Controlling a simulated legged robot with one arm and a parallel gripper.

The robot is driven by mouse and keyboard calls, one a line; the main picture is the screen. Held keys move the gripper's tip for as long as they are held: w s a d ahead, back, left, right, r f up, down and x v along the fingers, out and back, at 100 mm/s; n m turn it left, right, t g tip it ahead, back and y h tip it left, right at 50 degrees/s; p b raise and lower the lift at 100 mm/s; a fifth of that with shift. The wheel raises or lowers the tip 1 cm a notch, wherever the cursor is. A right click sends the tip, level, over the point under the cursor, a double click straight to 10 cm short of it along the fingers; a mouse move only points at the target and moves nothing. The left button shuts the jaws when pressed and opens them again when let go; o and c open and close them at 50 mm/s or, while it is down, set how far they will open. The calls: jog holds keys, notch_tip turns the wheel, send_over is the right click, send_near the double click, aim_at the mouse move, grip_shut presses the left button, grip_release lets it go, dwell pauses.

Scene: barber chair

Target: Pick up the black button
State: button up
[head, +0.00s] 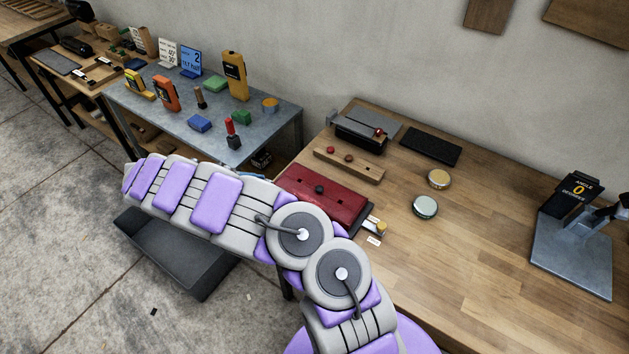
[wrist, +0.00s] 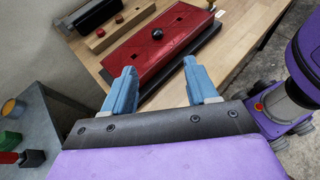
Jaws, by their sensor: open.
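The black button (head: 319,189) is a small round dark knob on top of a red box (head: 345,206) near the left edge of the wooden table. In the wrist view the black button (wrist: 157,34) stands on the red box (wrist: 150,55), ahead of and roughly centred between my fingers. My gripper (wrist: 159,68) is open, with its two blue fingers apart and nothing between them. The fingertips are short of the button, near the front side of the red box. In the head view my arm hides the gripper and part of the box's near side.
A wooden block with red knobs (head: 366,172) lies behind the red box, with a black case (head: 355,136) beyond it. Two round tins (head: 425,207) stand to the right. A metal table (head: 285,113) with several tools stands left. The wooden table's front right is clear.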

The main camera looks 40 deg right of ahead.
jog(key=b, duration=0.3)
send_near(317, 188)
jog(key=shift+s+d+f+n, duration=0.2)
jog(key=shift+d+f, duration=0.15)
jog(key=shift+d, duration=0.15)
jog(key=shift+s+d+f+n, duration=0.1)
jog(key=shift+s+d+f, duration=0.05)
jog(key=shift+d+f, duration=0.25)
jog(key=shift+r+b+x, duration=0.15)
jog(key=shift+b+x, duration=0.25)
jog(key=shift+x, duration=1.05)
jog(key=shift+r+b+x, duration=0.15)
jog(key=shift+b+x, duration=0.25)
jog(key=shift+x, duration=1.05)
jog(key=shift+d, duration=0.15)
grip_shut()
